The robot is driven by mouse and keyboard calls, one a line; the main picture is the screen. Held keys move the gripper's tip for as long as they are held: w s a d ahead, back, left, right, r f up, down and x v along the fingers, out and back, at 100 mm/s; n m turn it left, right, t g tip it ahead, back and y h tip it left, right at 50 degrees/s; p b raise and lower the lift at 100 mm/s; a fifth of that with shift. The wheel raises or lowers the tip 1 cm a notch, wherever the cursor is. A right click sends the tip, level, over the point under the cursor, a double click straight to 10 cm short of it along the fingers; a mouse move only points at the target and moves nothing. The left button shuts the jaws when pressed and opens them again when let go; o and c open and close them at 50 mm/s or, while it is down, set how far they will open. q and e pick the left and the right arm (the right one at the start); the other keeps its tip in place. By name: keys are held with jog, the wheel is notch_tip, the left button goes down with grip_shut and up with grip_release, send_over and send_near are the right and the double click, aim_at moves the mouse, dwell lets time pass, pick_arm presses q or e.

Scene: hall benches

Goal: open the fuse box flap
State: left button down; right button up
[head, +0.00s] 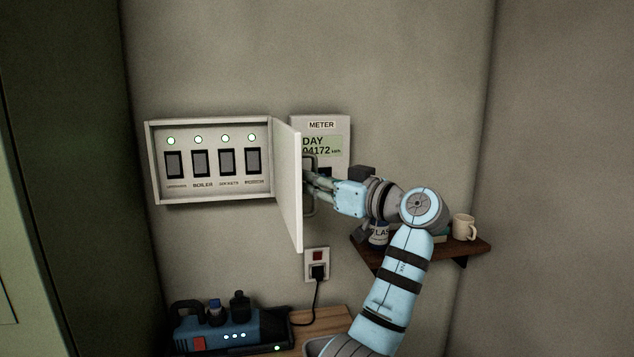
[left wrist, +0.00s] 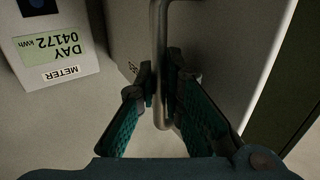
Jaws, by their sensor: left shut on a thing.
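The fuse box (head: 211,146) is on the wall at the left of the head view, its inside showing several dark switches under lit green lamps. Its pale flap (head: 287,190) stands swung out from the box's right side, steeply towards me. In the left wrist view the flap (left wrist: 215,45) fills the upper right. My left gripper (head: 312,184) is on the flap's outer face, shut on its grey bar handle (left wrist: 158,40). The bar runs between the two green-padded fingers (left wrist: 165,88). The flap partly hides the handle and fingertips in the head view. My right gripper is not in view.
A meter (head: 322,124) is on the wall just right of the flap, partly covered by it. A socket with a plug (head: 317,257) is below. A shelf (head: 475,247) with a mug (head: 463,227) and flask (head: 378,236) is behind my arm. A blue device (head: 235,328) stands lower left.

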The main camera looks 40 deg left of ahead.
pick_arm(q)
jog(key=c, duration=1.7)
grip_release()
jog(key=d, duration=1.2)
jog(key=shift+w, duration=0.2)
